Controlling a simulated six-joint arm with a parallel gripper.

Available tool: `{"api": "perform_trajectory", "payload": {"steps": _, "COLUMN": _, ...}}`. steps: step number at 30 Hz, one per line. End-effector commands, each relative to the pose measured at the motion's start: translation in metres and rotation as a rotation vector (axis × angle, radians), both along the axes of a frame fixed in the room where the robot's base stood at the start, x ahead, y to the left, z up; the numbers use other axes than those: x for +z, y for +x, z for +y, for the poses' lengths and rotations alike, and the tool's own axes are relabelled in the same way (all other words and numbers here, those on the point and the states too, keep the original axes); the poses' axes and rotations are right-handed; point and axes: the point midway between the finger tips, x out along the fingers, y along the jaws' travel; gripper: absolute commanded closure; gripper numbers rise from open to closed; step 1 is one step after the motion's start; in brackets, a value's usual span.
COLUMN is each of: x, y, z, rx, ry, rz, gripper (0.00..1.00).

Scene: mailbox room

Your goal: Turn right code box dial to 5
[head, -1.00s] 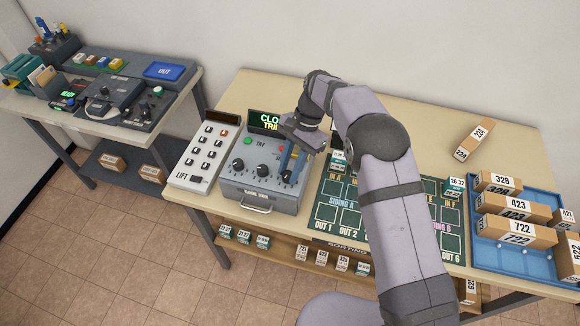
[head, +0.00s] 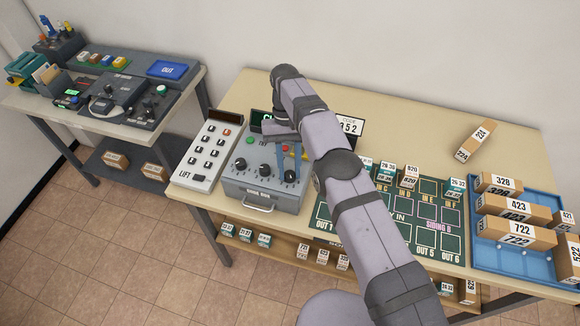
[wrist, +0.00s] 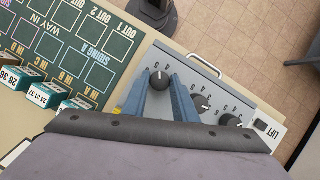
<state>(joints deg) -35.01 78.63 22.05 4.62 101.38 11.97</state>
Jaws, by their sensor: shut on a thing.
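The grey code box (head: 236,189) stands on the table with three black dials on its sloped face: the left dial (head: 239,164), the middle dial (head: 265,170) and the right dial (head: 290,176). My gripper (wrist: 160,82) is shut on the right dial, one blue finger on each side of it in the wrist view. The right dial's knob (wrist: 160,79) carries a white mark near its upper edge in that view. Small numerals ring it, but which one the mark meets is hard to tell. The other two dials stand free beside the fingers.
The lift keypad (head: 208,153) stands close left of the box. The green sorting board (head: 428,216) lies to its right, with small labelled blocks on it. A code card (head: 350,127) stands behind my arm, partly hidden. A blue tray (head: 505,261) of parcels is at far right.

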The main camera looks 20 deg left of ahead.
Motion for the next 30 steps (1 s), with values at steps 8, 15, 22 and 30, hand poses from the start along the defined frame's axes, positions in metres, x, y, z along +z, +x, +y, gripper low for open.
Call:
{"api": "perform_trajectory", "payload": {"steps": 8, "x": 0.0000, "y": 0.0002, "z": 0.0009, "rx": 0.096, "ry": 0.001, "rz": -0.003, "gripper": 0.97}}
{"api": "perform_trajectory", "payload": {"steps": 15, "x": 0.0004, "y": 0.0000, "z": 0.0010, "rx": 0.122, "ry": 0.002, "rz": -0.002, "gripper": 0.97}}
{"api": "perform_trajectory", "payload": {"steps": 22, "x": 0.0004, "y": 0.0000, "z": 0.0010, "rx": 0.122, "ry": 0.002, "rz": -0.002, "gripper": 0.97}}
{"api": "perform_trajectory", "payload": {"steps": 30, "x": 0.0002, "y": -0.0002, "z": 0.0009, "rx": 0.121, "ry": 0.001, "rz": -0.002, "gripper": 0.56}}
